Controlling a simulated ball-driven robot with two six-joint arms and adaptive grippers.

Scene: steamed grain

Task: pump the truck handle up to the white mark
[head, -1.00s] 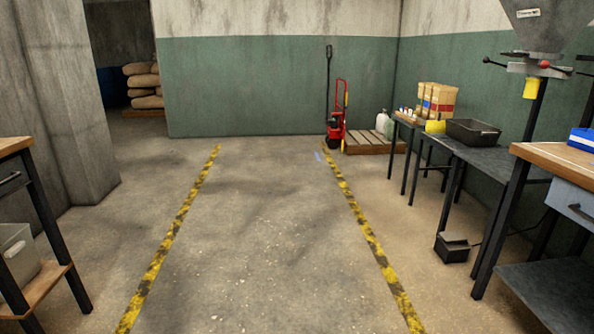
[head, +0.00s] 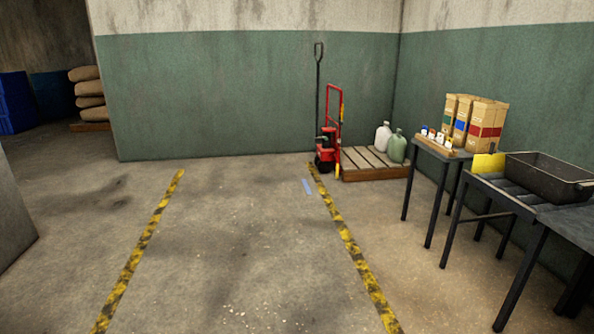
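A red truck (head: 327,150) stands against the far green wall, at the left end of a wooden pallet. Its long dark handle (head: 318,85) stands upright with a loop grip at the top. A red upright frame (head: 334,100) rises beside the handle, with a yellow part on its right side. I cannot make out a white mark on it at this distance. Neither of my grippers is in the head view.
The wooden pallet (head: 375,165) holds a white jug (head: 383,137) and a green jug (head: 397,147). Dark tables (head: 520,205) with a black bin (head: 546,177) line the right side. The floor between the yellow-black lines (head: 140,250) is clear. Sacks (head: 88,96) are stacked at back left.

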